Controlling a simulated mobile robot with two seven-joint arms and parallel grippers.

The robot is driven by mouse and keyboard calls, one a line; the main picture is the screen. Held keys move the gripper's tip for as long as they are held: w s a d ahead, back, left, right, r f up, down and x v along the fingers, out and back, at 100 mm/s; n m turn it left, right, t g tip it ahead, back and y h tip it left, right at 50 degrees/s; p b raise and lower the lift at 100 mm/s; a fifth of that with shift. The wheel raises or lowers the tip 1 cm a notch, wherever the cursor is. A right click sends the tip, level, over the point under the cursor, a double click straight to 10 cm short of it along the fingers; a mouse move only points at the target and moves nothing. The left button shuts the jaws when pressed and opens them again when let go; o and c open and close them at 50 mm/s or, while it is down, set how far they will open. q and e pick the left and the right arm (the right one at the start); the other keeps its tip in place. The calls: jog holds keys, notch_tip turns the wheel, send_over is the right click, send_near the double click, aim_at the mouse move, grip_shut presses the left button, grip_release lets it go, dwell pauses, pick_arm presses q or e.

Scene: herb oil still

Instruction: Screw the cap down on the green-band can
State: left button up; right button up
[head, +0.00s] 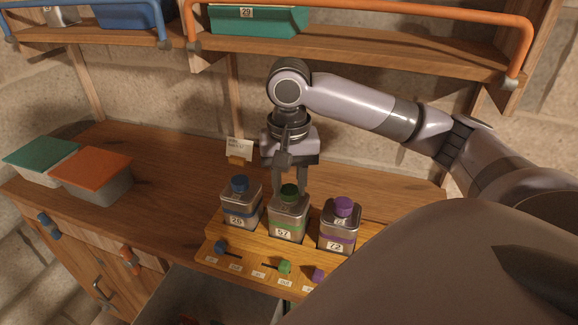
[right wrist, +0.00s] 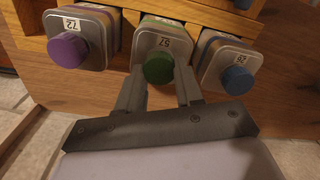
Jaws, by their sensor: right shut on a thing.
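The green-band can (head: 288,223), labelled 57, stands upright in the middle of a wooden rack. Its green cap (head: 289,191) sits at the top of the can; it also shows in the right wrist view (right wrist: 158,67). My right gripper (head: 289,188) comes down from above with one finger on each side of the green cap, shut on it. I cannot tell from these views how far the cap is screwed down. My left gripper is not in view.
A blue-capped can (head: 240,205) and a purple-capped can (head: 339,227) stand close on either side. Small coloured knobs line the rack's front (head: 245,262). Two lidded boxes (head: 92,176) sit at left on the counter.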

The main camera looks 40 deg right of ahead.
jog(key=m, duration=0.4)
jog(key=shift+m, duration=0.4)
jog(key=m, duration=0.4)
jog(key=shift+m, duration=0.3)
jog(key=m, duration=0.4)
jog(key=shift+m, duration=0.3)
jog(key=m, duration=0.4)
jog(key=o, duration=1.1)
jog(key=shift+w, duration=0.1)
jog(key=shift+o, duration=0.2)
jog(key=shift+c, duration=0.4)
